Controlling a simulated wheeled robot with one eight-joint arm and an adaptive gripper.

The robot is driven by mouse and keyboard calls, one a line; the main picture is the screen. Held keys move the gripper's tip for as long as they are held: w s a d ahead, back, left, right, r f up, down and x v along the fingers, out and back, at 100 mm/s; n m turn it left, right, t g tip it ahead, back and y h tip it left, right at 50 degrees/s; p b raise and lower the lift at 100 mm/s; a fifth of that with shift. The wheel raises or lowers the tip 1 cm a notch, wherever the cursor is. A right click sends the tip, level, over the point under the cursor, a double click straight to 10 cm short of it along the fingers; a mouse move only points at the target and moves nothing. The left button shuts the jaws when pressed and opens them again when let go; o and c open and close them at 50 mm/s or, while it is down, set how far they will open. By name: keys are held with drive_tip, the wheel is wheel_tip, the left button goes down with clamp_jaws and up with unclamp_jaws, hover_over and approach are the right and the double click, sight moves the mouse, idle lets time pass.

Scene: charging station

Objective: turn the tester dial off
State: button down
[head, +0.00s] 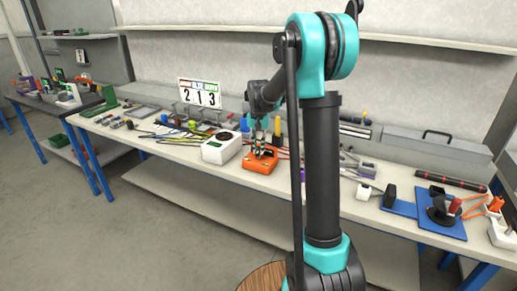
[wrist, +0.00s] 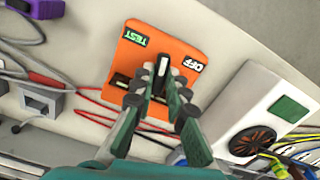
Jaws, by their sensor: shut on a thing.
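The tester is an orange box (head: 258,164) on the workbench, and it also shows in the wrist view (wrist: 180,40). Its face carries a green TEST label (wrist: 135,38) on the left and a black OFF label (wrist: 193,64) on the right. The black dial (wrist: 161,78) has a white pointer mark, which lies between the two labels in the wrist view. My gripper (wrist: 160,92) is shut on the dial, one finger on each side. The fingers hide the lower part of the dial and box. In the head view my gripper (head: 259,147) is over the tester.
A white box with a round dark part (head: 221,148) stands left of the tester, close by; it also shows in the wrist view (wrist: 258,110). Red leads (wrist: 92,100) run from the tester. A grey block (wrist: 42,100) and a purple item (wrist: 35,9) lie nearby.

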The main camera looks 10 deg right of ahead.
sight(258, 150)
drive_tip(key=m, duration=1.1)
drive_tip(key=shift+m, duration=0.3)
idle(0.4)
drive_tip(key=c, duration=1.5)
unclamp_jaws()
drive_tip(key=shift+c, duration=0.2)
wheel_tip(258, 150, up, 12)
